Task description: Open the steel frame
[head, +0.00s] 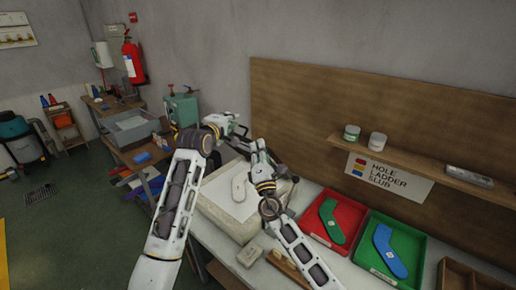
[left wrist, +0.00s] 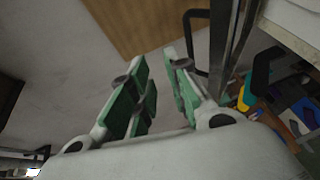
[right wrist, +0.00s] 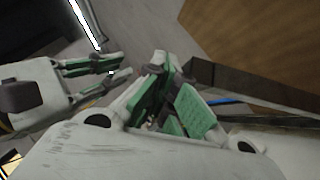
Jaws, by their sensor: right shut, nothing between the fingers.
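In the left wrist view, upright steel bars with black loop handles, which look like the steel frame (left wrist: 222,45), stand just right of my left gripper (left wrist: 158,65). Its green-padded fingers are apart with nothing between them. My left gripper (head: 232,122) also shows in the head view, over the back of the bench. In the right wrist view, dark bars (right wrist: 280,121) lie beyond my right gripper (right wrist: 174,85). My arms hide most of the frame in the head view.
A wooden back panel (head: 310,105) with a shelf (head: 440,172) rises behind. A small block (head: 249,256) lies in front.

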